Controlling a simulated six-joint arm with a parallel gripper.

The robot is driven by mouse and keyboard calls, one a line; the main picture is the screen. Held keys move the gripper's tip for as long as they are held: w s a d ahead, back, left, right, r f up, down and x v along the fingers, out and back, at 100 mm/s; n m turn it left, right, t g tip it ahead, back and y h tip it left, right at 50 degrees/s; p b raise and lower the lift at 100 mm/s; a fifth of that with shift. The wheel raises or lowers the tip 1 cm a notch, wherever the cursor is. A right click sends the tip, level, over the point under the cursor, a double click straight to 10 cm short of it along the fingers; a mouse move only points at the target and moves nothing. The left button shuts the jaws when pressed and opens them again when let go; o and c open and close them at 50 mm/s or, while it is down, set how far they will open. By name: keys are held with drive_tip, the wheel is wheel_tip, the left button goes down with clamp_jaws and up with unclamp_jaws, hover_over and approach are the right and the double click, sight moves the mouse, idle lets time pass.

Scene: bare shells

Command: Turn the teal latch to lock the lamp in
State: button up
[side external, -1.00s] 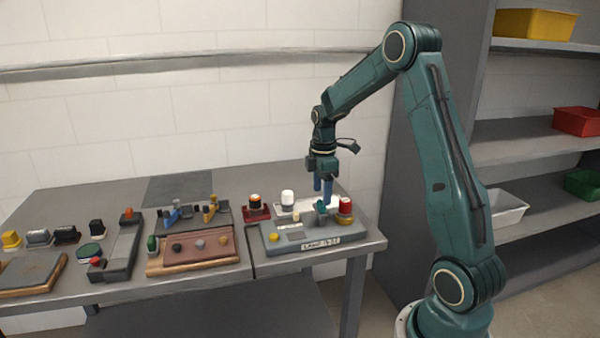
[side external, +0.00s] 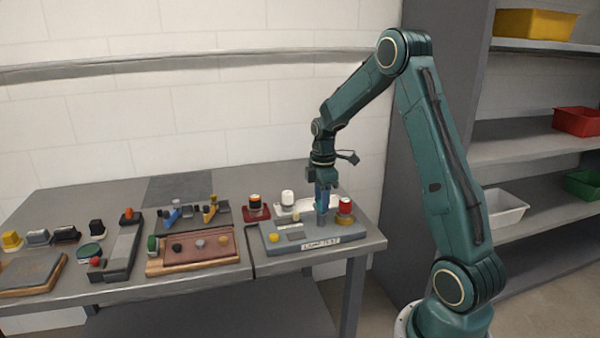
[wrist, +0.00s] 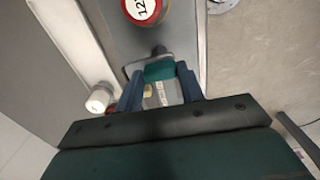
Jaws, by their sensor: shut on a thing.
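The teal latch (wrist: 159,72) shows in the wrist view between the two blue fingers of my gripper (wrist: 160,88), which is shut on it. In the side view my gripper (side external: 322,206) points straight down at the grey lamp test board (side external: 290,243), and its fingers hide the latch. The red-topped lamp (side external: 345,205) stands upright in a gold-coloured socket (side external: 344,219) just right of my fingers. In the wrist view the lamp's red and white top (wrist: 145,9) is ahead of the latch, apart from my fingers.
A white knob-shaped part (side external: 287,198) stands behind the board, and a yellow button (side external: 274,238) is at its front left. A dark red block with a lamp (side external: 256,208) and a wooden-edged tray (side external: 190,255) lie to the left. The table's right edge is close to the board.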

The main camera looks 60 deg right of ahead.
drive_tip(key=shift+m, duration=0.5)
drive_tip(key=m, duration=0.3)
drive_tip(key=shift+m, duration=0.4)
drive_tip(key=m, duration=1.3)
drive_tip(key=shift+o, duration=0.2)
drive_tip(key=o, duration=1)
drive_tip(key=shift+c, duration=0.2)
drive_tip(key=shift+r, duration=0.1)
wheel_tip(320, 180, up, 14)
